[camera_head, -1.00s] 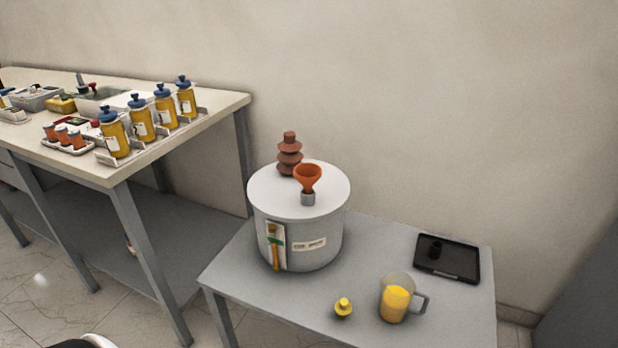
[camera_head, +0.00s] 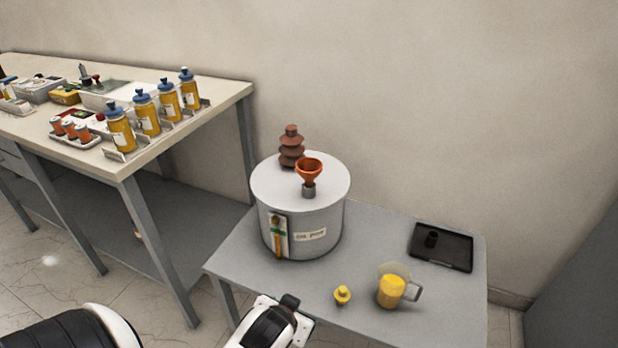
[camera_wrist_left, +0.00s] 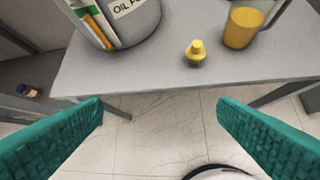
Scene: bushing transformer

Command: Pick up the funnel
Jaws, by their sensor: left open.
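The orange funnel (camera_head: 309,170) stands upright in a grey neck on top of the white transformer tank (camera_head: 268,192). It is not in the left wrist view. My left gripper (camera_wrist_left: 160,115) is open and empty, with its two green fingers spread apart in the left wrist view. It points toward the front edge of the grey table, with floor between the fingers. In the head view my left arm shows at the bottom, in front of the table and well below the funnel; its fingertips cannot be made out there. My right gripper is not in view.
A brown ribbed bushing (camera_head: 291,148) stands just behind the funnel. The grey table (camera_head: 365,235) also holds a yellow cap (camera_head: 342,295), a jug of yellow liquid (camera_head: 392,290) and a black tray (camera_head: 441,248). A bench with yellow bottles (camera_head: 146,113) stands at the left.

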